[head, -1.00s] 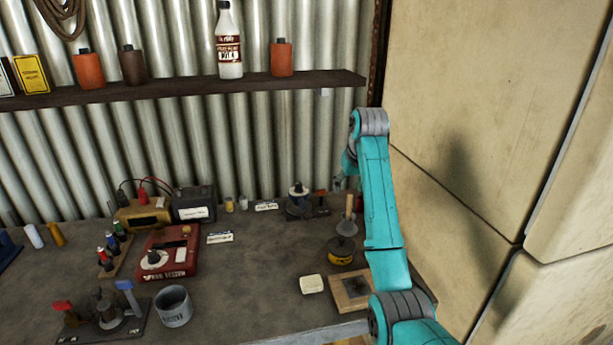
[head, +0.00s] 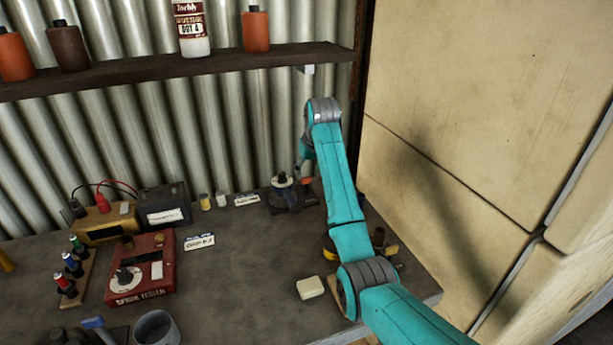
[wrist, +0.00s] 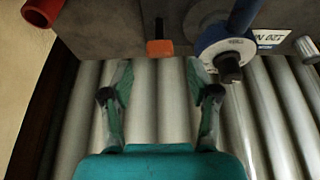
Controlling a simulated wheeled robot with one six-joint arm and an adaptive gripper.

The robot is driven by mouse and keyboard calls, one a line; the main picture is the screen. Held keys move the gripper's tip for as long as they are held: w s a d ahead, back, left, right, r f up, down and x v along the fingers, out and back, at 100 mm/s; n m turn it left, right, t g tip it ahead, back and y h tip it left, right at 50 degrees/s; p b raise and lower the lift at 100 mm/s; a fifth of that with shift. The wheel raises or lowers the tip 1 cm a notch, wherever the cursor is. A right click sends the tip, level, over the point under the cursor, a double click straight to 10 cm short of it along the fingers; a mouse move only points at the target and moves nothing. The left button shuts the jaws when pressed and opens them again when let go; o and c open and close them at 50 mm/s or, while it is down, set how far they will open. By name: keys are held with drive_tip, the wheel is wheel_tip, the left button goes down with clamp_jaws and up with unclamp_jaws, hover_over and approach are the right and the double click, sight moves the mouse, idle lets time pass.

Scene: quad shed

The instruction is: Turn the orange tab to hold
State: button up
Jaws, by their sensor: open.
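The orange tab (wrist: 160,47) shows in the wrist view as a small block on a dark stem, at the upper middle. It also shows in the head view (head: 306,182), small and close below my gripper. My gripper (wrist: 160,78) is open, with its two green fingers to the left and right of the tab's line and nothing between them. The tab appears just beyond the fingertips, apart from them. Beside it on the right is a round blue-and-white fitting with a dark knob (wrist: 229,66). In the head view this dark device (head: 284,194) stands at the back of the bench.
A corrugated wall (head: 230,130) is close behind the bench, and a shelf (head: 180,68) with bottles runs above. A tan panel (head: 450,110) stands at right. A red spark tester (head: 142,270) and a pale block (head: 310,287) are on the bench. The bench middle is clear.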

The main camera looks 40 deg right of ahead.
sight(307, 177)
drive_tip(key=shift+x, duration=2.05)
clamp_jaws()
